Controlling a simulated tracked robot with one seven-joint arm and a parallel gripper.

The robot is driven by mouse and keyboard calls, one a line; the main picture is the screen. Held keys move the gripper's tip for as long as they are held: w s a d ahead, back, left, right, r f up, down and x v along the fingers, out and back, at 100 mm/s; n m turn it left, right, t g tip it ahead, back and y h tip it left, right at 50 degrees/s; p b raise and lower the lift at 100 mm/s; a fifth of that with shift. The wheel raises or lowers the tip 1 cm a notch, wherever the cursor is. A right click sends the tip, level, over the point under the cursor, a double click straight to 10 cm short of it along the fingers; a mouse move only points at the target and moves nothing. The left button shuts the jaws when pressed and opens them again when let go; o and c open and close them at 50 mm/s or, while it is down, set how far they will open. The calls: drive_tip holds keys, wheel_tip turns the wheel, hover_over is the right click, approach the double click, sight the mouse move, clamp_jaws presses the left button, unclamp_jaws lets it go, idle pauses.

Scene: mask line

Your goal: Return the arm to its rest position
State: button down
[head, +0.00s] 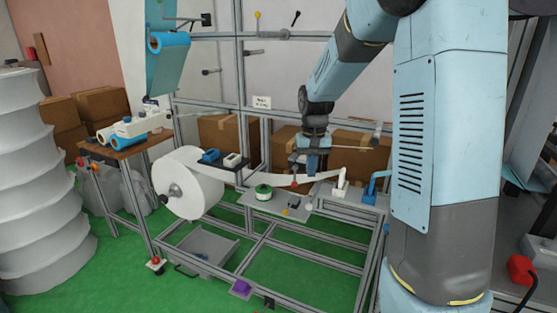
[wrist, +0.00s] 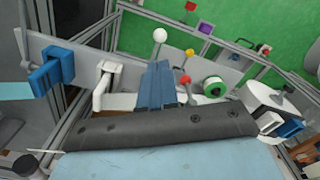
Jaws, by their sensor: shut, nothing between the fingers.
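My arm comes down from the upper right in the head view, with blue and dark grey links. My gripper (head: 313,170) hangs fingers down over the frame, close to the white web strip. In the wrist view my gripper (wrist: 156,84) shows as blue fingers shut together with nothing between them. Whether the fingertips touch anything below cannot be told. The white web strip (head: 270,177) runs right from the large white roll (head: 190,185) and passes behind or under my gripper.
A metal frame (head: 270,235) fills the middle. A green spool (head: 263,192), white clamp (head: 340,187) and blue clamp (head: 376,185) stand near my gripper; a white ball (wrist: 160,35) shows too. Cardboard boxes (head: 215,137) stand behind. Green floor lies in front.

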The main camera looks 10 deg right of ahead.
drive_tip(key=s+r+t, duration=0.3)
drive_tip(key=s+r, duration=0.9)
drive_tip(key=s, duration=0.2)
drive_tip(key=s+r+n+t, duration=0.1)
drive_tip(key=s+r+t, duration=0.1)
drive_tip(key=s, duration=1.2)
drive_tip(key=shift+s+t, duration=0.2)
drive_tip(key=shift+t, duration=0.1)
